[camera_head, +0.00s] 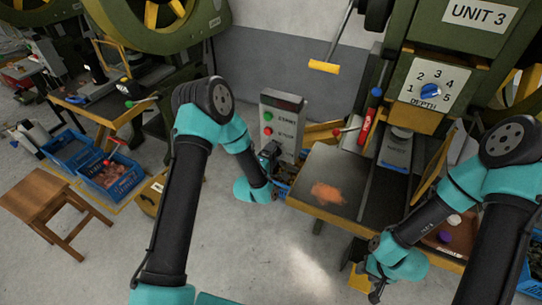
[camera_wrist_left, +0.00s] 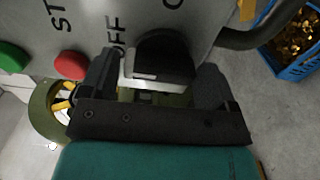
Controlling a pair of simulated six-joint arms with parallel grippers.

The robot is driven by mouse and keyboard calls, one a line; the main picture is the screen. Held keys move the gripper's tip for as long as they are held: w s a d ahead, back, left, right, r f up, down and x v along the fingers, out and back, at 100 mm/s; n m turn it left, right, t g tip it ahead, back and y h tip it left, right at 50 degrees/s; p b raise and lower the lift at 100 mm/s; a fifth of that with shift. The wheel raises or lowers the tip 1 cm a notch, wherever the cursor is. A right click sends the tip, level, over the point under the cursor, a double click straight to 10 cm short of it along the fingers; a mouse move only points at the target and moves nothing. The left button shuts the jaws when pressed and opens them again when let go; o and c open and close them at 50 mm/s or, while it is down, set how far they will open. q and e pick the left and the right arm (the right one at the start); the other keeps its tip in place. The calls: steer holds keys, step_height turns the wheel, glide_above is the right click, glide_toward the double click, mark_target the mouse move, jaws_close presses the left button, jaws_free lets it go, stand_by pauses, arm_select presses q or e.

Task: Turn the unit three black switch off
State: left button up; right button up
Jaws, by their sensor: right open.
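The unit three control box (camera_head: 283,122) is a grey panel with a green and a red button, beside the press marked UNIT 3. In the left wrist view the black switch (camera_wrist_left: 160,58) sticks out of the panel, with the letters OFF to its left. My left gripper (camera_head: 268,158) is at the lower left of the box. Its two fingers (camera_wrist_left: 160,80) stand on either side of the black switch; I cannot tell whether they press on it. In the head view the switch is hidden by my gripper. My right gripper (camera_head: 375,288) is open and empty, low in front of the press table.
The press table (camera_head: 350,193) holds copper-coloured pieces. A red-handled tool (camera_head: 368,122) and a depth dial (camera_head: 432,88) are on the press. Blue crates (camera_head: 110,175) and a wooden stool (camera_head: 40,198) stand left. In the wrist view, the red button (camera_wrist_left: 71,66) is close to the left finger.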

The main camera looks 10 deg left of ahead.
arm_select(q)
steer(key=shift+o, duration=0.8)
steer(key=shift+s, duration=0.1)
steer(key=v, duration=1.7)
steer(key=s+f+m+g, duration=0.4)
steer(key=f+m+g, duration=0.4)
steer(key=f, duration=0.1)
steer(key=s+a+f+m+g, duration=0.1)
steer(key=s+f+m+g, duration=0.2)
steer(key=s+m+g, duration=0.3)
steer(key=s+g, duration=0.2)
steer(key=s, duration=0.2)
steer(key=shift+s+f+g, duration=0.25)
steer(key=shift+g, duration=0.15)
